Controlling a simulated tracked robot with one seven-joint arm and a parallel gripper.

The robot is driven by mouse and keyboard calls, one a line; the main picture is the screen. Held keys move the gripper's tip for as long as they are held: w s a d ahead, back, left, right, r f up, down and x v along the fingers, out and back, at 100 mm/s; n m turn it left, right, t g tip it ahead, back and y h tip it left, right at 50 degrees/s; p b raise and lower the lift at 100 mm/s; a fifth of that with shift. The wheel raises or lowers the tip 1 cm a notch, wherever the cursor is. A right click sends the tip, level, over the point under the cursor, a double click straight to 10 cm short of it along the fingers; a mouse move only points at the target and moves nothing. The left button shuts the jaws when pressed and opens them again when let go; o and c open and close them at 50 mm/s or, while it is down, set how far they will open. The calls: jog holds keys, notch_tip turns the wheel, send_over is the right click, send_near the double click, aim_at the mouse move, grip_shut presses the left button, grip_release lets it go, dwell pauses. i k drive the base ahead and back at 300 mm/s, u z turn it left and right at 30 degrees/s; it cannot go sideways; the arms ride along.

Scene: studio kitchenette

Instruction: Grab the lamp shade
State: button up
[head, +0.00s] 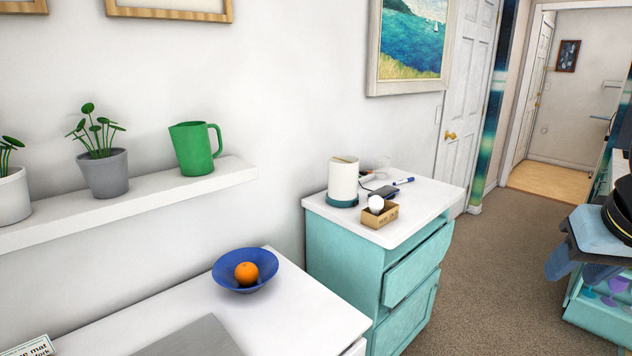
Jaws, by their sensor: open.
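A cream, cylinder-shaped lamp shade (343,178) stands upright on the white top of the teal cabinet (425,195), near the wall. A dark teal band or base (342,201) shows at its lower end; I cannot tell whether the two are joined. A small brown box (379,218) with a white bulb (376,203) stands just in front and to the right of the shade. My gripper's fingers cannot be made out in the head view.
A blue bowl (224,270) with an orange (246,273) sits on the nearer white counter. A wall shelf (230,173) holds a green jug (193,150). Carpeted floor (480,290) is open right of the cabinet.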

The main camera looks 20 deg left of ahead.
aim_at(342, 169)
jog(key=u, duration=0.5)
jog(key=i, duration=1)
jog(key=z, duration=0.05)
